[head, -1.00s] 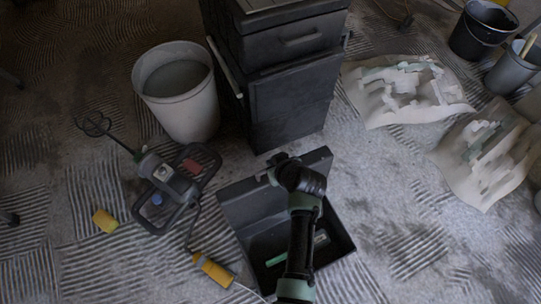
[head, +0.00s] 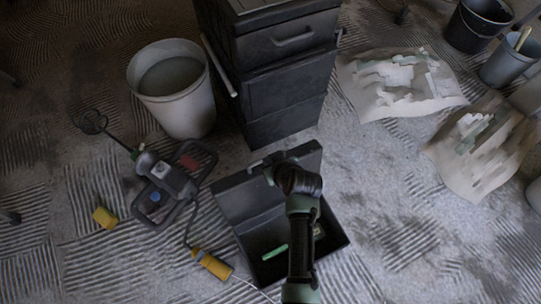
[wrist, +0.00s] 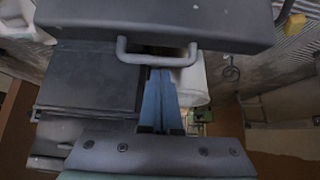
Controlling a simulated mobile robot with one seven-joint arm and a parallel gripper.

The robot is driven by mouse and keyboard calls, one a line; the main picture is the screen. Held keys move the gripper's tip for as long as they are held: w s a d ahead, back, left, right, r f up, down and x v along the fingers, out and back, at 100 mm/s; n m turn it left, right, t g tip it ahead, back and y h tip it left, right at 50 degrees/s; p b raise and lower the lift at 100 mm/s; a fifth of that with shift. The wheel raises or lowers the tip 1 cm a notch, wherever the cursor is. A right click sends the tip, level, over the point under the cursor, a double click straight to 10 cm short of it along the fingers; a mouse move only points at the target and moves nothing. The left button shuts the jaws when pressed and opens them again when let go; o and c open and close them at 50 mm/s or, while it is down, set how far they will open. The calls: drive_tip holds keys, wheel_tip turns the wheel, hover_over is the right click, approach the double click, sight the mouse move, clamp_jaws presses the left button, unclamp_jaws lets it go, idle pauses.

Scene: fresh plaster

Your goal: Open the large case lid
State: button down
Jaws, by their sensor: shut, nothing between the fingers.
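The large case is a dark open box (head: 333,241) on the floor in the head view, with its lid (head: 238,197) standing raised along its far side. A green-handled tool (head: 274,252) lies inside. In the wrist view the lid (wrist: 160,18) fills the top, with a grey U-shaped handle (wrist: 128,55) on its edge. My gripper (wrist: 160,72) has its narrow blue fingers together and empty, their tips right at the handle's bar. I cannot tell whether they touch it. In the head view my arm hides part of the case and lid.
A black tool-box stack (head: 287,95) stands close behind the lid. A grey bucket (head: 198,100) and a mixer (head: 172,178) are on the left. A yellow connector (head: 216,268) with a cable lies near the case. Rubble sheets (head: 385,108) lie right; ribbed floor there is partly clear.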

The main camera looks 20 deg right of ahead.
drive_tip(key=s+f+p+v, duration=0.1)
drive_tip(key=p+v, duration=0.1)
drive_tip(key=v, duration=0.6)
drive_tip(key=shift+s, duration=0.2)
